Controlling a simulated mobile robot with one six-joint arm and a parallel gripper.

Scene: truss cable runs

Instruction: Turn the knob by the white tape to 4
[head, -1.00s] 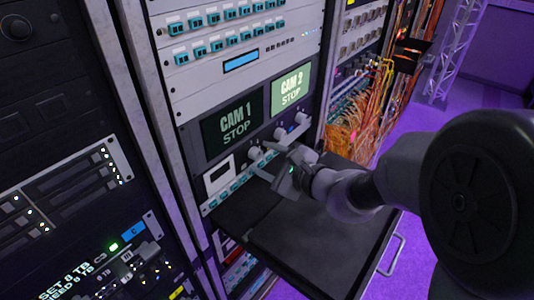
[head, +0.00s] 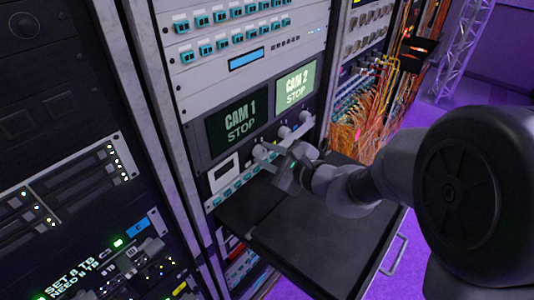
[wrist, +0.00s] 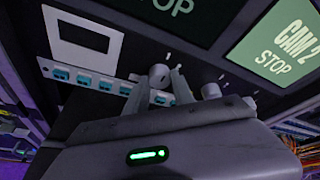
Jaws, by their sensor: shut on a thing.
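A pale round knob (wrist: 159,73) sits on the dark panel below the CAM 1 screen. It is the leftmost of a row of knobs in the head view (head: 260,153). My gripper (wrist: 157,84) has one finger on each side of this knob and is shut on it. In the head view my gripper (head: 272,162) reaches the panel from the right, partly covering the front of the knob row. I cannot make out white tape for certain, nor the knob's pointer or any numbers around it.
The CAM 1 screen (head: 238,124) and CAM 2 screen (head: 295,86) both read STOP. More knobs (head: 283,132) stand to the right. A row of teal ports (wrist: 105,85) runs just below. A dark pulled-out shelf (head: 310,235) lies under my arm. Orange cables (head: 365,115) hang at right.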

